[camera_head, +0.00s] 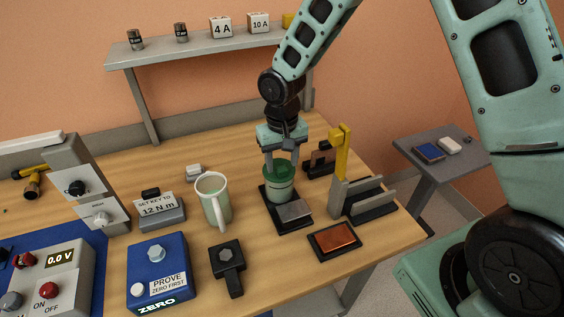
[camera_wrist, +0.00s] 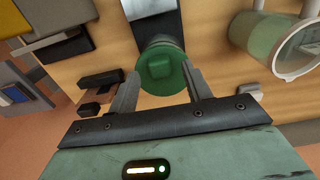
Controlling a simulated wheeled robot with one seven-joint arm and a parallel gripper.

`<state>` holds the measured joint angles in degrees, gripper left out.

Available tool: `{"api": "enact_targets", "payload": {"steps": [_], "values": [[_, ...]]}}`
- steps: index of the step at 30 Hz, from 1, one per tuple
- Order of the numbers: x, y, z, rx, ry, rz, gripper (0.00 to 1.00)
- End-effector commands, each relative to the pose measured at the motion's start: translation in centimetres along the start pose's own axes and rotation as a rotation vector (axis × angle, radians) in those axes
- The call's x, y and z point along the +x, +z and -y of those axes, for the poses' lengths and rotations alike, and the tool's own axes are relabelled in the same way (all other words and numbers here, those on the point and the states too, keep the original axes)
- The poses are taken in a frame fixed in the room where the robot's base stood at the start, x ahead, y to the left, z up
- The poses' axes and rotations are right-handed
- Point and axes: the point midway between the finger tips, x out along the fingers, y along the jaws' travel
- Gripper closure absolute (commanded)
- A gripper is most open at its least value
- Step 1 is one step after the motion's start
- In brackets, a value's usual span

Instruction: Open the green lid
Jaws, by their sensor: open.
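The green lid (camera_head: 279,171) sits on top of a pale green cup (camera_head: 279,188), which stands on a dark base plate with a grey block at its front. In the wrist view the round lid (camera_wrist: 162,68) has a raised knob in its middle. My gripper (camera_head: 281,162) points down over the lid. In the wrist view my gripper (camera_wrist: 160,88) is open, with one finger on either side of the lid's near edge. I cannot tell whether the fingers touch the lid. The lid hides the inside of the cup.
A mug (camera_head: 213,200) stands to the left of the lidded cup. A yellow upright post (camera_head: 341,155) with grey rails stands close on the right. A copper-coloured plate (camera_head: 335,240) lies in front. A shelf (camera_head: 205,48) with small weights and blocks runs along the wall behind.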

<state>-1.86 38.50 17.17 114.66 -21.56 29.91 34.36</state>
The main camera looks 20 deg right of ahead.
Motion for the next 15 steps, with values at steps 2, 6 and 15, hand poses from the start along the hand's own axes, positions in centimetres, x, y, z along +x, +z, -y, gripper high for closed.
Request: {"api": "enact_targets", "payload": {"steps": [2, 6, 15], "values": [[0.9, 0.0, 0.0, -0.001, 0.001, 0.002, 0.51], [1.7, 0.0, 0.0, -0.001, 0.001, 0.001, 0.51], [2.0, 0.0, 0.0, 0.000, 0.000, -0.001, 0.51]]}}
